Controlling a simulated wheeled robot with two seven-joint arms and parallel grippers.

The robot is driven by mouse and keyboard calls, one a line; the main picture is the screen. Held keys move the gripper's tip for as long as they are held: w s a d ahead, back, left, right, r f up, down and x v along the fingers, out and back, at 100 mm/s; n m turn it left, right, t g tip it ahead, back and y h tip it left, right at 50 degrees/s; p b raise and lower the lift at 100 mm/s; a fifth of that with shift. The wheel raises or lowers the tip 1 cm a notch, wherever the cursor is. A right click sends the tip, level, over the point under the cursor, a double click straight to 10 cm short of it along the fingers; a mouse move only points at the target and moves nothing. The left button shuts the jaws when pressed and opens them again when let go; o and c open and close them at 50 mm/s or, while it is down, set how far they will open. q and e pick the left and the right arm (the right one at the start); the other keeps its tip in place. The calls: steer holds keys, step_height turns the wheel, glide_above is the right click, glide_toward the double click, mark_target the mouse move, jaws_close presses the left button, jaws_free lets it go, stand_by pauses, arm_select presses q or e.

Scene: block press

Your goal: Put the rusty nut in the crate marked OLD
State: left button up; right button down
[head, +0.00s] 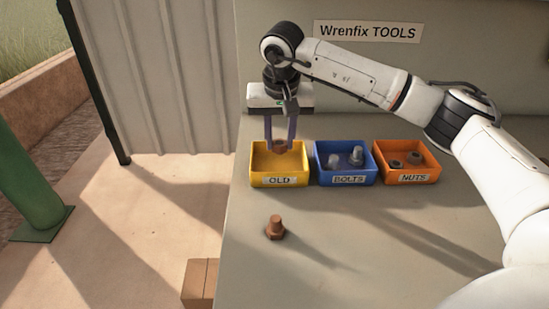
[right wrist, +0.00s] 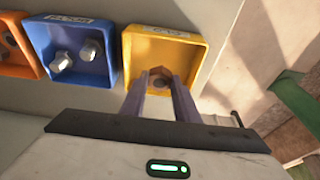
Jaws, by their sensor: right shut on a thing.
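My right gripper (head: 281,147) points down over the yellow crate marked OLD (head: 279,181), and is shut on the rusty nut (head: 280,145). The nut is brown and sits between the fingertips, by the crate's back part in the head view. In the right wrist view the nut (right wrist: 160,74) shows between the two fingers, in front of the yellow crate (right wrist: 165,29). I cannot tell exactly how high the nut is above the crate floor. The crate's visible floor looks empty. My left gripper is not in view.
A blue crate marked BOLTS (head: 346,179) holds grey bolts, and an orange crate marked NUTS (head: 413,178) holds grey nuts, both right of the yellow one. A rusty bolt (head: 275,229) stands on the bench in front. The bench's front right is clear.

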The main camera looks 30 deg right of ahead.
mark_target(280, 154)
steer(key=shift+s+f, duration=0.15)
steer(key=shift+f, duration=3.1)
steer(key=c, duration=1.4)
jaws_free()
steer(key=shift+o, duration=0.2)
steer(key=v, duration=1.2)
steer(key=shift+r, duration=0.1)
